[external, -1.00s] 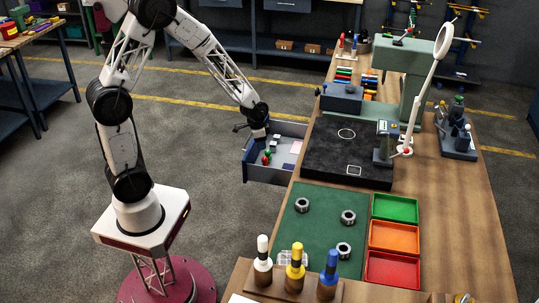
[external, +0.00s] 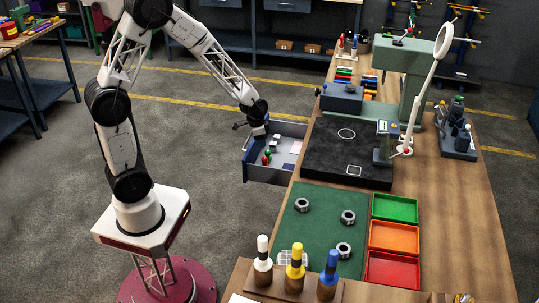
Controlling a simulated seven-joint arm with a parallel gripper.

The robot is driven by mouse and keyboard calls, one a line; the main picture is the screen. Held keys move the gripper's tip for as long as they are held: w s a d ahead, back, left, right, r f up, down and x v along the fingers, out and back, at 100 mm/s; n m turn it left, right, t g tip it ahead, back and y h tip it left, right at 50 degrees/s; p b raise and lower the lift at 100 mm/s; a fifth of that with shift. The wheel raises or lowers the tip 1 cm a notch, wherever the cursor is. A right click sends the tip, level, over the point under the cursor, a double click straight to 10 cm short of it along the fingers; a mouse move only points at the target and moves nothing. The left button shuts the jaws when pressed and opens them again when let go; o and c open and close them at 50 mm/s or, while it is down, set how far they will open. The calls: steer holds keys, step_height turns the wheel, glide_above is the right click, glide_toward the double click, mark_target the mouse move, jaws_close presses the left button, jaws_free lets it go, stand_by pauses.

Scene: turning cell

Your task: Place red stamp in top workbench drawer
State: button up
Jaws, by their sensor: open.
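The workbench drawer (external: 285,174) is pulled out from the left side of the bench. In it lie a small red and green item (external: 267,157), which may be the red stamp, a pale pink flat piece (external: 296,147) and a few other small things. My gripper (external: 247,140) is at the drawer's left front edge, tilted, and looks empty. Its jaws are open, though the fingertips are small and partly hidden at this distance. I cannot tell whether it touches the drawer front.
A black plate (external: 345,165) and a green mat (external: 325,215) with several metal rings lie on the bench. Green, orange and red trays (external: 395,238) sit beside the mat. Three bottle-shaped handled tools (external: 294,268) stand at the front. The floor left of the drawer is clear.

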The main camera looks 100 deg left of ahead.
steer(key=w+d+r+m, duration=0.1)
steer(key=w+d+r, duration=0.1)
steer(key=d+r, duration=0.85)
steer(key=w+d+r+m, duration=0.15)
steer(key=d+r, duration=0.55)
steer(key=d, duration=0.7)
steer(key=s+d+r, duration=0.3)
steer(key=s+d, duration=0.1)
steer(key=d, duration=0.2)
steer(key=s+d+r+m, duration=0.1)
steer(key=s+d+r, duration=0.2)
steer(key=s+d, duration=0.2)
steer(key=s+d+r+m+t, duration=0.1)
steer(key=s+d+r, duration=0.2)
steer(key=s+d, duration=0.2)
steer(key=d, duration=0.3)
steer(key=shift+s+d+r+h, duration=0.2)
steer(key=shift+d+r+h, duration=0.15)
steer(key=shift+h, duration=0.05)
